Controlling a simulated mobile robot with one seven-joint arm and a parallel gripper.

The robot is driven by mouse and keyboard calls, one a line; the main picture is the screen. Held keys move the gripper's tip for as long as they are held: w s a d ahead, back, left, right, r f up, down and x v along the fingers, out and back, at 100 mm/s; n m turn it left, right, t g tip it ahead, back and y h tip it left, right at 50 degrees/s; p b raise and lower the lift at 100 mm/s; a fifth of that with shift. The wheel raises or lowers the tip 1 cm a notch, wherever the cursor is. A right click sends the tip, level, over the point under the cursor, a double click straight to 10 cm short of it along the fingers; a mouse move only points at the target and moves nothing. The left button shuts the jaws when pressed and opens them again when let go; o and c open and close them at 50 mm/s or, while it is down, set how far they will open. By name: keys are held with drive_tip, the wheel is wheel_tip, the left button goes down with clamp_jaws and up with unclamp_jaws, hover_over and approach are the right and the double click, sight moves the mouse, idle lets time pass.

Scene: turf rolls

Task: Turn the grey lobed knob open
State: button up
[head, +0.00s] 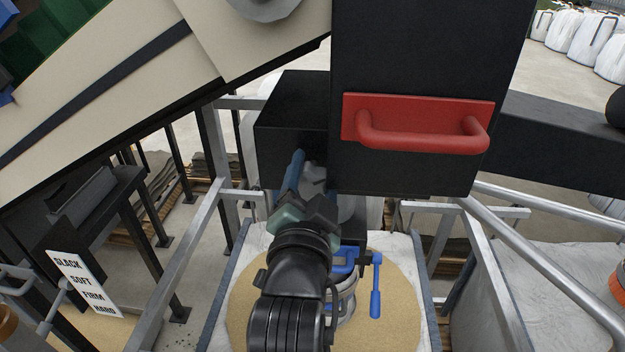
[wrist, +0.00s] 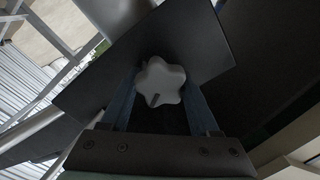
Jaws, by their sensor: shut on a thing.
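The grey lobed knob (wrist: 160,82) shows in the wrist view, mounted on a dark flat plate (wrist: 110,88). A short dark mark runs on its face towards the lower edge. My gripper (wrist: 162,86) has its two blue fingers on opposite sides of the knob and is shut on it. In the head view my gripper (head: 302,174) reaches up under the black box (head: 292,115). The knob (head: 315,178) shows there only in part, beside a blue finger, and my arm hides much around it.
A red handle (head: 425,128) sticks out from the black housing (head: 425,45) just right of my gripper. A blue lever (head: 376,287) hangs below, over a sand-filled white bag (head: 398,300). Metal rails (head: 545,268) flank the area. A sign (head: 86,283) stands at left.

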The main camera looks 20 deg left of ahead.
drive_tip(key=m+b, duration=0.1)
drive_tip(key=m, duration=0.5)
drive_tip(key=shift+f+b, duration=0.2)
drive_tip(key=shift+b, duration=0.15)
drive_tip(key=shift+d, duration=0.1)
drive_tip(key=o, duration=1.4)
